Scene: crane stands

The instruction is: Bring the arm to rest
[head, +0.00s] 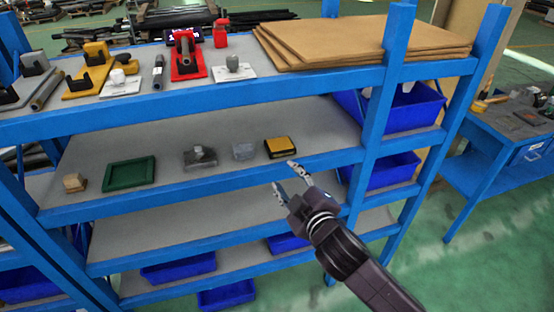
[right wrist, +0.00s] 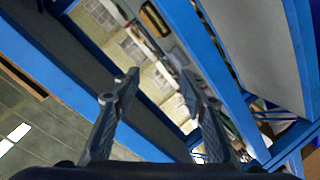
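My right gripper (head: 284,177) is in front of the blue shelf rack (head: 240,177), at about the height of its second shelf. Its two fingers are spread apart with nothing between them. The right wrist view also shows the open fingers (right wrist: 162,92), with blue shelf beams beyond them. A yellow and black block (head: 279,147) lies on the second shelf, behind and just above the fingertips, apart from them. My left gripper is in neither view.
The second shelf also holds a green tray (head: 130,174), a grey object (head: 200,158) and a small wooden block (head: 74,182). The top shelf bears several stands and stacked brown boards (head: 325,38). A blue workbench (head: 507,135) stands at right. Green floor (head: 470,265) is open at lower right.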

